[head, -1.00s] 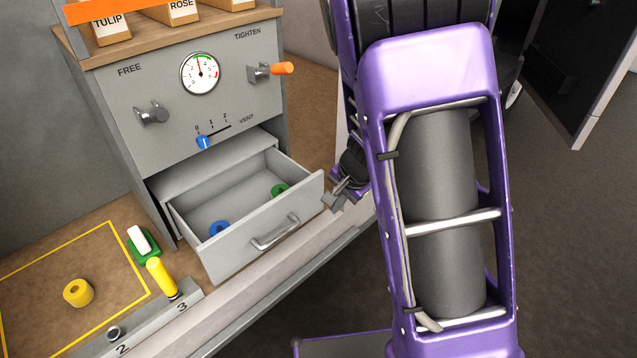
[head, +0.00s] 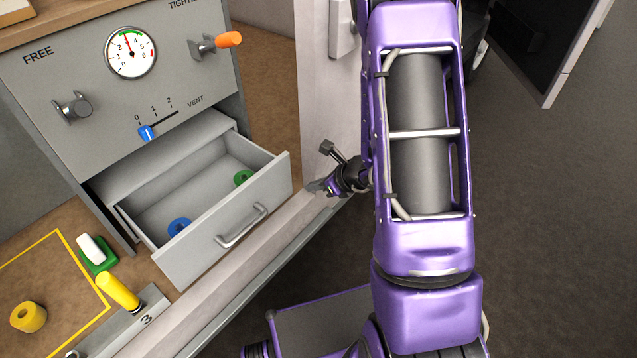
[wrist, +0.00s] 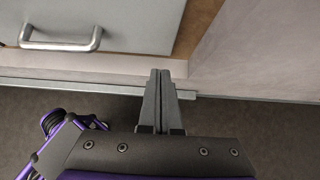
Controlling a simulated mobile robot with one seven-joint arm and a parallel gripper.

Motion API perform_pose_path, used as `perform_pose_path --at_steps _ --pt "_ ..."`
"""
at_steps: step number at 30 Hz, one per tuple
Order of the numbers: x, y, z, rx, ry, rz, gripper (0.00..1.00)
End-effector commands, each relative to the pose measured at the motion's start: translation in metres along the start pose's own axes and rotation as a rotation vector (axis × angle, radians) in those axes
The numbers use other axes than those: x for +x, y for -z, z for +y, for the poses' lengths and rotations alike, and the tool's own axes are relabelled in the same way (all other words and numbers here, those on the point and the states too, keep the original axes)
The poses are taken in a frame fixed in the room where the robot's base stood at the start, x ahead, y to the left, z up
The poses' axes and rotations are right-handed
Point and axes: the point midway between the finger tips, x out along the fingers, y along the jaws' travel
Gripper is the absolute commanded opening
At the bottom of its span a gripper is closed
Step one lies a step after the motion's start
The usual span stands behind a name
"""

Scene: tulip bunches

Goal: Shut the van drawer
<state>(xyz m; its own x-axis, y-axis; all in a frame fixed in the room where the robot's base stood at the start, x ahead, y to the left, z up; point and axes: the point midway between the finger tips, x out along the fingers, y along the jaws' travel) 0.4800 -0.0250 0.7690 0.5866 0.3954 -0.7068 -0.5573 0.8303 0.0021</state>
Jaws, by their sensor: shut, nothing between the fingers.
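The van drawer (head: 222,227) is a grey drawer standing well open below the control panel. A blue ring (head: 179,228) and a green ring (head: 243,177) lie inside it. Its front carries a silver bar handle (head: 241,226), which also shows at the upper left of the wrist view (wrist: 60,44). My gripper (head: 313,186) is just right of the drawer front, apart from it, over the pale ledge. In the wrist view my gripper (wrist: 161,76) has its fingers together and empty, to the right of and below the handle.
The grey panel (head: 110,100) above has a gauge (head: 130,52), an orange-handled lever (head: 228,40) and a blue slider (head: 147,132). A pale wall (head: 315,90) stands right of the drawer.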

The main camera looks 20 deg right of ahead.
Motion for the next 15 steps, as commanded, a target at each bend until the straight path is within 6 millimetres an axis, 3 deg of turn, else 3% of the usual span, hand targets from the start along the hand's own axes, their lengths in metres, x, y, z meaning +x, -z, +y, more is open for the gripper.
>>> perform_pose_path --at_steps 1,7,9,15 --pt "0.015 0.002 0.001 -0.002 -0.004 0.002 0.00" --pt "0.055 0.001 0.001 -0.004 -0.003 0.001 0.00" --pt "0.061 -0.011 0.001 -0.006 -0.002 -0.001 0.00" --pt "0.075 -0.026 0.000 -0.004 -0.001 0.000 0.00"
